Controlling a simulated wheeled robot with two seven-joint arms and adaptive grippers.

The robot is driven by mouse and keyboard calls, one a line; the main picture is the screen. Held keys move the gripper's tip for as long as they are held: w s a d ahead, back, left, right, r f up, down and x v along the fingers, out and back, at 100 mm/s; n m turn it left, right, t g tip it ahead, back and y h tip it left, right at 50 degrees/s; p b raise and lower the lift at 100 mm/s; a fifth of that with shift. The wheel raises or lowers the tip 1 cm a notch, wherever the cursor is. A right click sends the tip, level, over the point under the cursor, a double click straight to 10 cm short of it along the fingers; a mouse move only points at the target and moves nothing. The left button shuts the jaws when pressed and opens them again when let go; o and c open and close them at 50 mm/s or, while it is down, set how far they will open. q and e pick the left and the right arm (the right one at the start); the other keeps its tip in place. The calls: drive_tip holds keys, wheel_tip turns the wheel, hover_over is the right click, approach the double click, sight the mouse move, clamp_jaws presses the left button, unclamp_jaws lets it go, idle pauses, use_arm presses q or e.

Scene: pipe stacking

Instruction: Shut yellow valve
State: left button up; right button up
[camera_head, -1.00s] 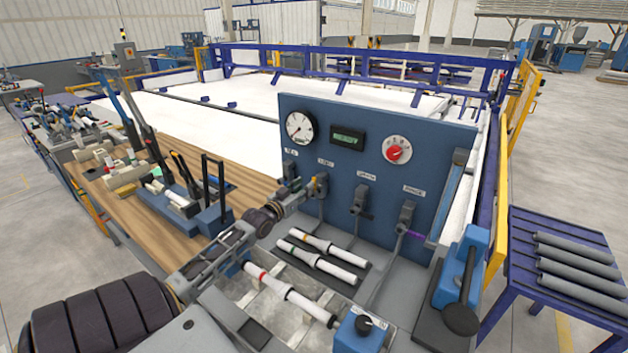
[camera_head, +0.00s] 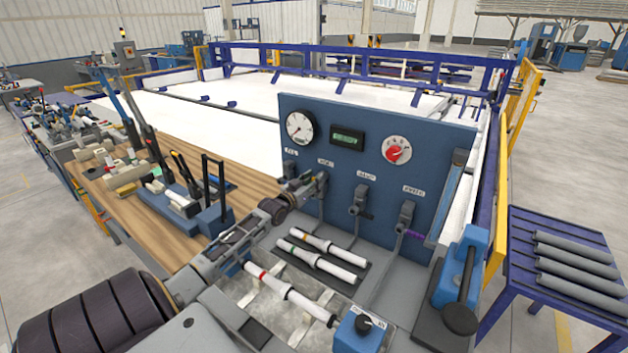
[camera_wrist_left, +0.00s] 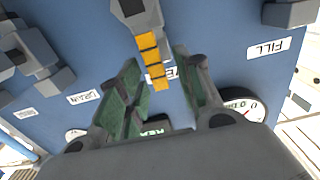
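The yellow valve handle (camera_wrist_left: 152,62) is a short ribbed yellow lever on a dark grey valve body (camera_wrist_left: 137,12), mounted on the blue panel. In the left wrist view it runs between the two green-padded fingers of my left gripper (camera_wrist_left: 160,58), which is open with gaps showing on both sides. In the head view my left gripper (camera_head: 314,188) is at the second valve from the left and hides the yellow handle. My right gripper is not in view.
The blue panel (camera_head: 420,200) carries a round gauge (camera_head: 300,128), a green display (camera_head: 347,138), a red knob (camera_head: 397,151) and other grey valves (camera_head: 406,215). White pipes (camera_head: 288,290) lie in front below. A blue clamp-like device (camera_head: 462,270) stands at right.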

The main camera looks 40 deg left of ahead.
use_arm(q)
drive_tip(key=shift+w+a, duration=0.1)
drive_tip(key=shift+w, duration=0.25)
drive_tip(key=shift+c, duration=0.3)
clamp_jaws()
